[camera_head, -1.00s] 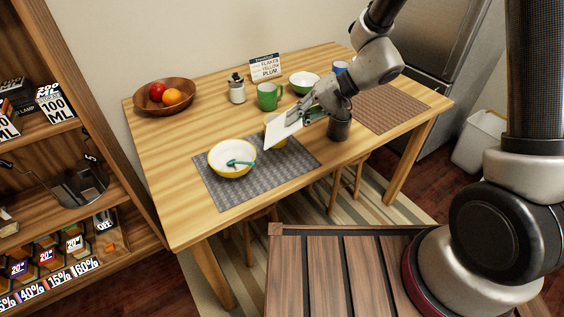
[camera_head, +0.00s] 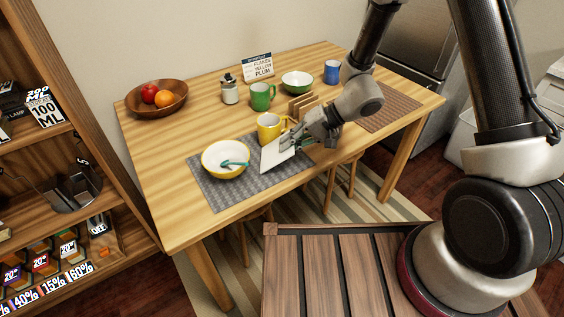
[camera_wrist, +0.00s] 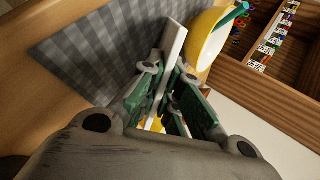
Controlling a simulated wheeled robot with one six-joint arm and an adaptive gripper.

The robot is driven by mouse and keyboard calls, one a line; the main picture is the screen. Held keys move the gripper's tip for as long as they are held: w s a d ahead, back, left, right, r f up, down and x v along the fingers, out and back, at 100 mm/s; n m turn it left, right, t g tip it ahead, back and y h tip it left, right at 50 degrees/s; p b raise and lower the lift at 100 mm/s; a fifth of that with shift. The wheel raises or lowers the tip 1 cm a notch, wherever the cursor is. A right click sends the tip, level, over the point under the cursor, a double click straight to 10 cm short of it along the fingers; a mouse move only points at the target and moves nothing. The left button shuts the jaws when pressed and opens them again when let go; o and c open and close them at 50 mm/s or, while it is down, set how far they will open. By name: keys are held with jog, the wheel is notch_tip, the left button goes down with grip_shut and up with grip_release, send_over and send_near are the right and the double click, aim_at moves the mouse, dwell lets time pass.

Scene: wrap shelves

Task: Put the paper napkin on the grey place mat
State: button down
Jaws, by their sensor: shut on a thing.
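My gripper (camera_head: 293,143) is shut on the white paper napkin (camera_head: 274,154) in the head view, holding it tilted above the right part of the grey place mat (camera_head: 222,195). In the wrist view the napkin (camera_wrist: 174,42) sticks out edge-on between the green-padded fingers of my gripper (camera_wrist: 165,85). The grey checked mat (camera_wrist: 85,55) lies below and to the left there. I cannot tell whether the napkin's lower edge touches the mat.
A yellow bowl (camera_head: 222,165) with a teal spoon stands on the mat, just left of the napkin. A yellow mug (camera_head: 268,127) stands behind it. A wooden rack (camera_head: 303,104), green mug (camera_head: 261,96), green bowl (camera_head: 297,82) and blue cup (camera_head: 331,72) stand farther back.

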jog(key=c, duration=1.8)
grip_release()
jog(key=v, duration=0.8)
notch_tip(320, 180, up, 8)
jog(key=d, duration=0.2)
jog(key=shift+d, duration=0.15)
